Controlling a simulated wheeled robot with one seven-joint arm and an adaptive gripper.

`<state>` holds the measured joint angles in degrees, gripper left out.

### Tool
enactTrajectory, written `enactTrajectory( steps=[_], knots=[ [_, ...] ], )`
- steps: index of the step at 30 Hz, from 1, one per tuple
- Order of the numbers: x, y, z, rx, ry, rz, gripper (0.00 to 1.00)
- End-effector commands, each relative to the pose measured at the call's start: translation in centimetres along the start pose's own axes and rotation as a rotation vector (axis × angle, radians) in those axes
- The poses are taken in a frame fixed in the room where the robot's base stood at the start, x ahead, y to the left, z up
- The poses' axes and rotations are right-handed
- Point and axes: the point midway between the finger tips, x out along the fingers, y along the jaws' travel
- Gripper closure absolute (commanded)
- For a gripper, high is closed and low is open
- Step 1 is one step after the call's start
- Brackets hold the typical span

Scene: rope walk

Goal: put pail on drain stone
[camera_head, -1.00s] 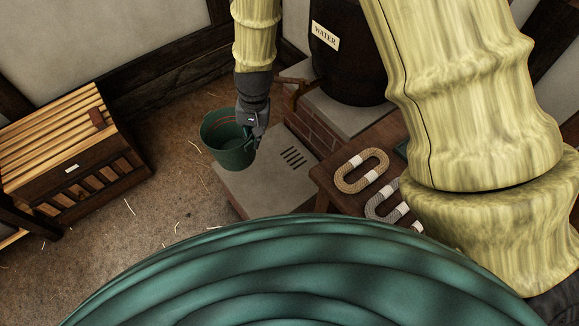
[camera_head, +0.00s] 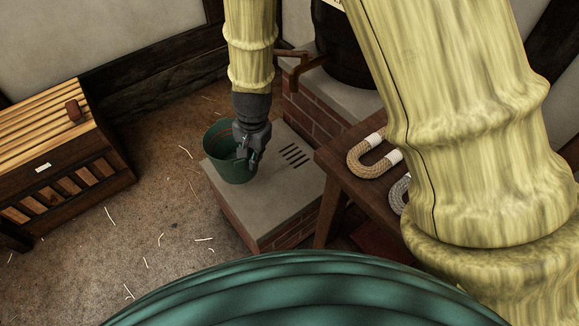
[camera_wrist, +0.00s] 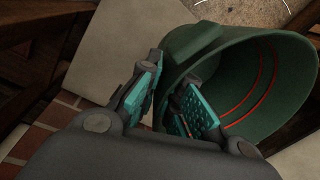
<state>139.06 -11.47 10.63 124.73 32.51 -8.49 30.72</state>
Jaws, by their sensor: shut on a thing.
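The green pail (camera_head: 220,168) is upright or nearly so in the head view, over the left far part of the drain stone (camera_head: 265,205), a grey slab with dark slots on a brick base. I cannot tell whether its bottom touches the slab. My gripper (camera_head: 246,160) is shut on the pail's right side at the rim. In the wrist view my gripper (camera_wrist: 168,105) has its teal pads on either side of the pail's wall, and the pail (camera_wrist: 275,100) looks empty, with red lines inside. The pads hide part of the rim.
A dark water barrel (camera_head: 345,55) with a tap stands on a brick plinth behind the stone. A wooden bench (camera_head: 335,170) with rope loops (camera_head: 368,158) is to the right. A slatted wooden crate (camera_head: 60,150) is at left. Straw-strewn floor (camera_head: 150,230) lies between.

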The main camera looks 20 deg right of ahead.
Motion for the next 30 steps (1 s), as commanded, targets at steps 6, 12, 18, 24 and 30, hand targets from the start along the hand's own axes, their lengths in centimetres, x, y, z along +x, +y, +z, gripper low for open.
enactTrajectory(
  steps=[6,12,18,24,30],
  knots=[
    [3.3,0.5,0.0,0.080,0.010,-0.005,1.00],
    [4.0,0.6,0.0,0.115,0.014,-0.008,1.00],
    [4.0,1.4,-1.9,0.124,0.014,-0.009,1.00],
    [3.9,3.0,-5.6,0.124,0.014,-0.009,1.00],
    [3.8,4.5,-9.3,0.122,0.015,-0.009,1.00]
  ],
)
